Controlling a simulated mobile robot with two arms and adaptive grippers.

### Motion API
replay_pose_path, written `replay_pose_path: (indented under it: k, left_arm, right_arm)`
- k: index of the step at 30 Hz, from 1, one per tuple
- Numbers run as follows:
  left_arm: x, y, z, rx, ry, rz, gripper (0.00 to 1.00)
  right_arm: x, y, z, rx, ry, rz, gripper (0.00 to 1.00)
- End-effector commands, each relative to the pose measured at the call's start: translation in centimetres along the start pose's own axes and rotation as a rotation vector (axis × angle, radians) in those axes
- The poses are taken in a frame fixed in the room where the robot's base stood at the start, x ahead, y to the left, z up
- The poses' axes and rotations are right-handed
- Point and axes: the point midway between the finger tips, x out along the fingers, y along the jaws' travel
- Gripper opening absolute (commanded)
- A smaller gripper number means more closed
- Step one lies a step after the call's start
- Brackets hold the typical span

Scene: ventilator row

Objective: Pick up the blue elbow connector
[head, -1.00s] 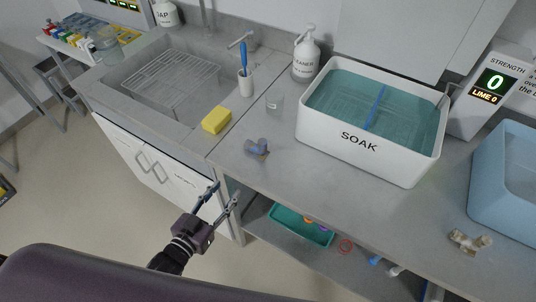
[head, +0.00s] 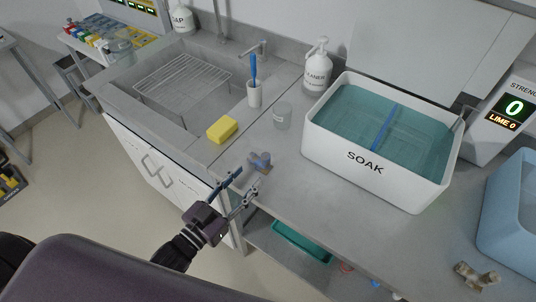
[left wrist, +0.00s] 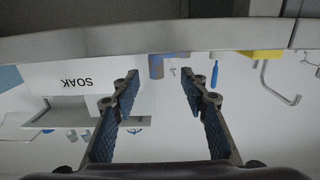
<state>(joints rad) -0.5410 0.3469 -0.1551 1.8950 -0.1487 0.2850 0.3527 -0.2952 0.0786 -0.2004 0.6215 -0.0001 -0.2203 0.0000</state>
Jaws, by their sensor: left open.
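The blue elbow connector (head: 260,161) lies on the grey counter near its front edge, right of the yellow sponge. It has a brownish patch at its base. In the left wrist view, which is upside down, the connector (left wrist: 155,66) shows beyond the gap between the fingers. My left gripper (head: 249,179) is open and empty, in front of the counter edge and just short of the connector, not touching it. Its two fingers with blue pads also show in the left wrist view (left wrist: 160,75). My right gripper is not in view.
A yellow sponge (head: 222,129), a clear cup (head: 283,116) and a white SOAK tub (head: 375,180) stand around the connector. A beige fitting (head: 476,277) lies at the far right. A green tray (head: 301,243) sits on the lower shelf. The counter's front edge is close.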

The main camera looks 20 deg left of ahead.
Motion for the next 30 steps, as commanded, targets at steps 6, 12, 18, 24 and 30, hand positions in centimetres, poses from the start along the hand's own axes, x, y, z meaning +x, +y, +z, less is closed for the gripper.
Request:
replay_pose_path:
  k: [6, 12, 18, 24, 30]
  left_arm:
    - [0.8, 0.1, -0.4, 0.0, 0.007, 0.002, 0.41]
    - [2.8, 0.1, -0.6, 0.0, 0.008, 0.002, 0.41]
    - [5.3, 0.5, -1.1, -0.001, 0.007, 0.001, 0.41]
    - [7.5, 0.6, -0.8, 0.0, 0.005, 0.001, 0.41]
    - [7.8, 0.7, -0.7, 0.0, 0.004, 0.002, 0.41]
  right_arm:
    - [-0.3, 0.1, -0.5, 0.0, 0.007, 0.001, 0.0]
    - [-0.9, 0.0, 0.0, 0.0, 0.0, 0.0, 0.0]
    - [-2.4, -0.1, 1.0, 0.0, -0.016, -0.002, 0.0]
    - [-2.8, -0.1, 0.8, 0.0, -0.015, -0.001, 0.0]
    - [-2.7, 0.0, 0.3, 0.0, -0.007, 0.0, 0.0]
